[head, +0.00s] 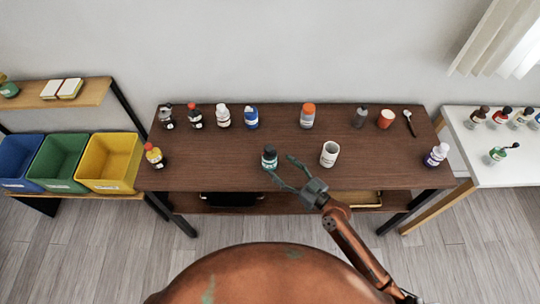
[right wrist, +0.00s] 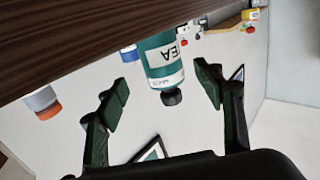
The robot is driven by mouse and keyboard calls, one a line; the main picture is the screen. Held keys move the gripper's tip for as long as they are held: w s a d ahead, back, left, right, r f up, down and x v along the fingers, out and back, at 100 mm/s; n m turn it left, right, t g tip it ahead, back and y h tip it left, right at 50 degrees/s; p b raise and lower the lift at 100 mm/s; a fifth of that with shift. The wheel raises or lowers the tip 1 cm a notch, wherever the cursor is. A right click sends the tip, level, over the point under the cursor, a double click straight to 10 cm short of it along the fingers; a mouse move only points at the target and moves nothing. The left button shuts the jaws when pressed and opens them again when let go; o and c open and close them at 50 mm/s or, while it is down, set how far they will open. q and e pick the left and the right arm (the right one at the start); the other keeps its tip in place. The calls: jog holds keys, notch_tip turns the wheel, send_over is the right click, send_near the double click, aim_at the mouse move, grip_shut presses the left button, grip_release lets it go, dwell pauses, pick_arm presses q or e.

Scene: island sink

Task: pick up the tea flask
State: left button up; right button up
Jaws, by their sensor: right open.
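The gripper (right wrist: 160,88) holds nothing; I cannot tell whether a finger touches the flask. My left gripper is not in view.
Several bottles line the table's back, including an orange-capped one (head: 307,116), with an orange cup (head: 385,119) at the right. A yellow-and-red bottle (head: 154,156) and a purple-labelled bottle (head: 436,156) stand near the ends.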

aim_at(275, 162)
jog(key=x, duration=0.3)
jog(key=shift+w+a+r, duration=0.15)
jog(key=shift+a, duration=0.3)
jog(key=shift+p+x, duration=0.4)
jog(key=shift+x, duration=0.7)
jog(key=shift+w+a, duration=0.25)
jog(key=c, duration=0.9)
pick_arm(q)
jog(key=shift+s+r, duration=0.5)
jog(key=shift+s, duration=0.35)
pick_arm(e)
jog(key=c, duration=0.5)
